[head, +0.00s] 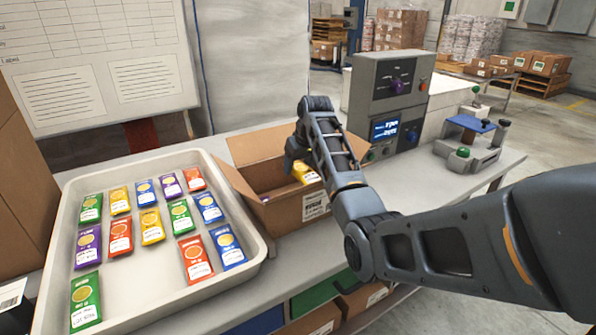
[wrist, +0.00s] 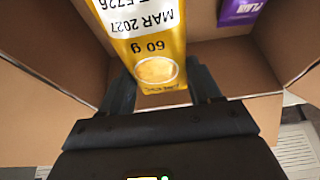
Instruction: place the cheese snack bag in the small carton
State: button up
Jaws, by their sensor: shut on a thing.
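My gripper (wrist: 160,95) is shut on a yellow snack bag (wrist: 150,40). The bag shows "60 g", "MAR 2027" and a round chip picture; its flavour name cannot be read. In the head view the yellow bag (head: 304,173) is at the opening of the small brown carton (head: 283,215), partly hidden by my arm. The carton stands open on the bench with its flaps spread. Whether the yellow bag touches the carton floor cannot be told.
A white tray (head: 250,262) with several coloured snack bags stands left of the carton. A grey control box (head: 388,95) stands close behind the carton at the right. A weigher with a blue plate (head: 471,123) is farther right. The bench between them is clear.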

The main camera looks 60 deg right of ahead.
aim_at(298, 174)
jog(key=shift+f, duration=1.2)
jog(key=shift+f, duration=0.6)
jog(key=o, duration=1)
jog(key=shift+o, duration=0.2)
jog(key=shift+r, duration=0.6)
jog(key=b+v, duration=0.1)
jog(key=v, duration=1.1)
